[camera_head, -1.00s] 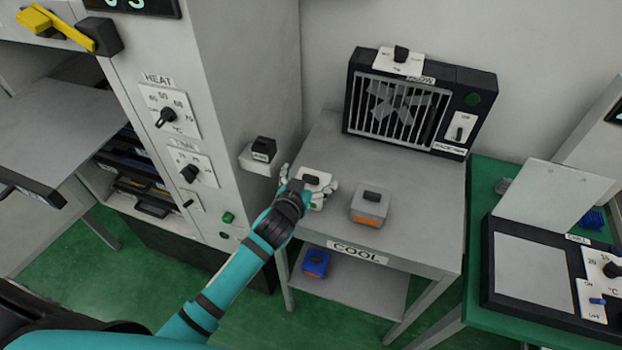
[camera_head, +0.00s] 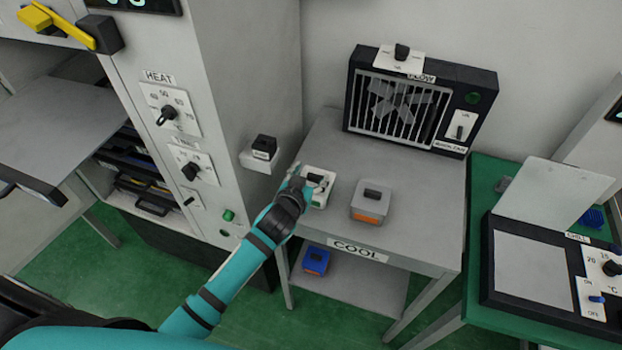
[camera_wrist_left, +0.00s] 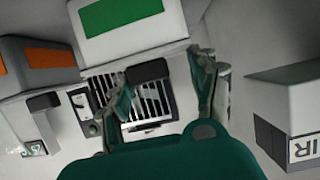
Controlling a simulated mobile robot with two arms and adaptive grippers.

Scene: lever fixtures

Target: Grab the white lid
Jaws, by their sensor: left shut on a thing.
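The white lid (camera_head: 327,190) with a black handle tops a small box on the table's left part. The gripper and wrist hide part of the lid and box. The lid sits on the box as far as I can see. My right gripper is not in view.
A grey box with an orange label (camera_head: 370,204) stands just right of the lid on the COOL table (camera_head: 420,225). A fan unit (camera_head: 405,105) stands behind. A grey cabinet wall (camera_head: 250,90) with a small black-topped switch (camera_head: 263,147) is close on the left.

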